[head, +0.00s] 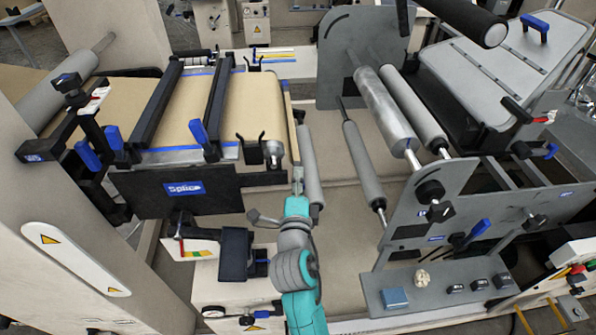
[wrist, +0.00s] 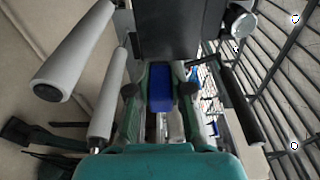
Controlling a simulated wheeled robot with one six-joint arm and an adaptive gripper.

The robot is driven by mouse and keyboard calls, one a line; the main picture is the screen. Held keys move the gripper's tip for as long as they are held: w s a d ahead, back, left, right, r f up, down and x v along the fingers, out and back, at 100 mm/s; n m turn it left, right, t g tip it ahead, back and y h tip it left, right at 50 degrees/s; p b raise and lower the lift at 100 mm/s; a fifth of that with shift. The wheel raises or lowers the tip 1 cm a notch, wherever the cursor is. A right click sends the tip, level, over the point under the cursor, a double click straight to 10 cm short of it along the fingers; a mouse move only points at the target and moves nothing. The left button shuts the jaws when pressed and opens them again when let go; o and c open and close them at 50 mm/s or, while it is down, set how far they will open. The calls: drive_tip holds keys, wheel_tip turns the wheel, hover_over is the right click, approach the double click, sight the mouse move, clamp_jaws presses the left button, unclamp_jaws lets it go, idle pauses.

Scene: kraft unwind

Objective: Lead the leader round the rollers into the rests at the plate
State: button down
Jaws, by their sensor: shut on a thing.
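The brown kraft web (head: 255,100) lies over the splice table and bends down over its right edge. My gripper (head: 297,180) is at the table's front right corner, beside a grey roller (head: 310,170). It is shut on the end of the leader, mostly hidden by the fingers. In the wrist view my gripper (wrist: 160,95) has a finger on each side of a blue part (wrist: 159,88). A black forked rest (head: 250,152) stands at the table's front right corner, by the "Splice" plate (head: 150,192). Another rest (head: 254,62) is at the back.
More rollers stand to the right: a thin grey one (head: 365,168), a shiny one (head: 385,108) and another grey one (head: 415,110). A grey side plate (head: 425,225) rises at the front right. A black box (head: 237,255) is left of my arm.

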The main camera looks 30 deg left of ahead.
wheel_tip(320, 180, down, 8)
idle(0.7)
